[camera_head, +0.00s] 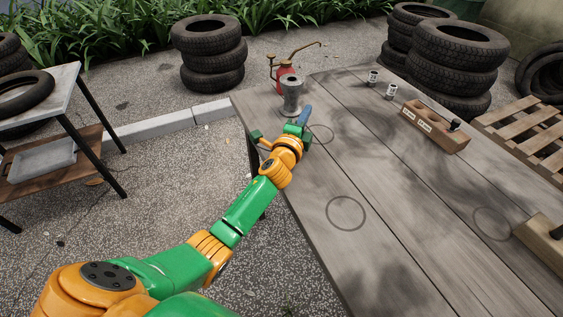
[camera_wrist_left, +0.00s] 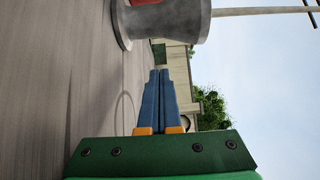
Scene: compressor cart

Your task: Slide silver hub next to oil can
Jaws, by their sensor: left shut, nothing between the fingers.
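The silver hub (camera_head: 291,97), a grey flanged cylinder, stands upright near the table's far left corner. The red oil can (camera_head: 284,72) with a long thin spout stands just behind it, partly hidden by it. I cannot tell whether the two touch. My left gripper (camera_head: 304,115) is shut and empty, low over the table on the near right side of the hub. In the left wrist view, the shut blue fingers (camera_wrist_left: 159,73) point past the side of the hub (camera_wrist_left: 170,22), with a bit of red can (camera_wrist_left: 145,2) at the top edge. My right gripper is not in view.
The wooden table (camera_head: 400,250) has drawn circles; one (camera_head: 346,212) lies empty in front. Two small metal cups (camera_head: 391,91) and a wooden block with labels (camera_head: 435,127) stand toward the back right. Another wooden piece (camera_head: 541,242) is at the right edge. The table's middle is clear.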

